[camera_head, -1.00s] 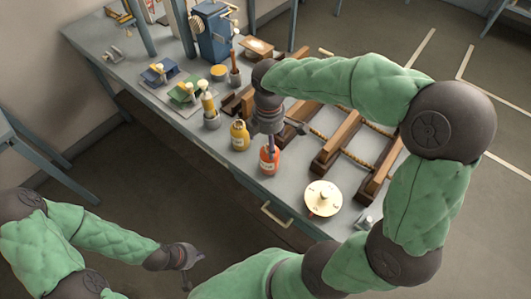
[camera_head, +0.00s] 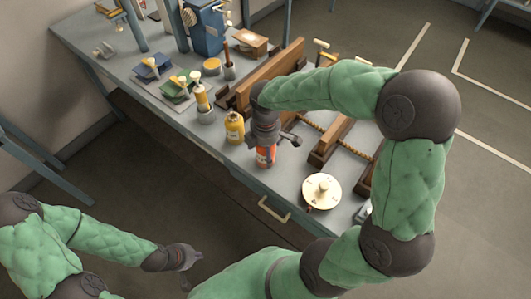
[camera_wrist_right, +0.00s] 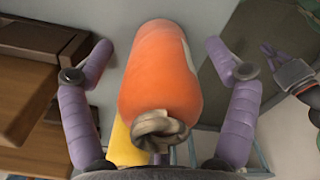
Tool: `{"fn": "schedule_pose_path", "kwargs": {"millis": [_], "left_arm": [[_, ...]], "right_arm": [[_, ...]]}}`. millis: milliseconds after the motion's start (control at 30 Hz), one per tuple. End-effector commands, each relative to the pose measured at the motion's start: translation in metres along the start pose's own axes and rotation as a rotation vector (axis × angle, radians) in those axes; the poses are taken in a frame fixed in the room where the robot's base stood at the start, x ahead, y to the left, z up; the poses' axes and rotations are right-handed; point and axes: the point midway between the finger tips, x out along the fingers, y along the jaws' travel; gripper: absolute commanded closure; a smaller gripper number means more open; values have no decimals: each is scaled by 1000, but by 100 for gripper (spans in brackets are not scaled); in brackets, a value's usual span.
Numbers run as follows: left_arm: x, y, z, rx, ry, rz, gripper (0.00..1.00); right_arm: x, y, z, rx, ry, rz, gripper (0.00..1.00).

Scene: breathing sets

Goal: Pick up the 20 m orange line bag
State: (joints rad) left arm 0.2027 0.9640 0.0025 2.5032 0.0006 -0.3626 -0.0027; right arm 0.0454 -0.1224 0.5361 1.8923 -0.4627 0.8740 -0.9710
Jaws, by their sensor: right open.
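The orange line bag (camera_head: 265,157) stands at the table's front edge with a pale label on its side; the right gripper partly covers its top in the head view. In the right wrist view the orange bag (camera_wrist_right: 160,75) and its knotted grey cord top lie between my two purple fingers. My right gripper (camera_head: 268,142) is open, with a gap on each side of the bag. A yellow bag (camera_head: 235,128) stands just left of the orange one. My left gripper (camera_head: 190,257) hangs off the table at lower left; its fingers are too small to read.
The grey table (camera_head: 170,120) holds wooden racks (camera_head: 330,140) right of the bag and a round cream disc (camera_head: 321,190) near the front edge. A grey cup with a yellow-topped item (camera_head: 205,110) stands beyond the yellow bag. A drawer handle (camera_head: 273,210) juts below.

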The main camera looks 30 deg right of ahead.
Motion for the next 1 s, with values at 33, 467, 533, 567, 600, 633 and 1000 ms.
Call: {"fn": "schedule_pose_path", "kwargs": {"millis": [33, 467, 533, 567, 600, 633, 1000], "left_arm": [[-1, 0, 0, 0, 0, 0, 100], [-1, 0, 0, 0, 0, 0, 100], [-1, 0, 0, 0, 0, 0, 100], [-1, 0, 0, 0, 0, 0, 100], [-1, 0, 0, 0, 0, 0, 100], [-1, 0, 0, 0, 0, 0, 100], [-18, 6, 1, 0, 0, 0, 100]], "right_arm": [[-1, 0, 0, 0, 0, 0, 13], [-2, 0, 0, 0, 0, 1, 92], [-1, 0, 0, 0, 0, 1, 92], [-2, 0, 0, 0, 0, 1, 92], [-2, 0, 0, 0, 0, 1, 92], [-3, 0, 0, 0, 0, 1, 92], [-57, -17, -1, -1, 1, 5, 92]]}}
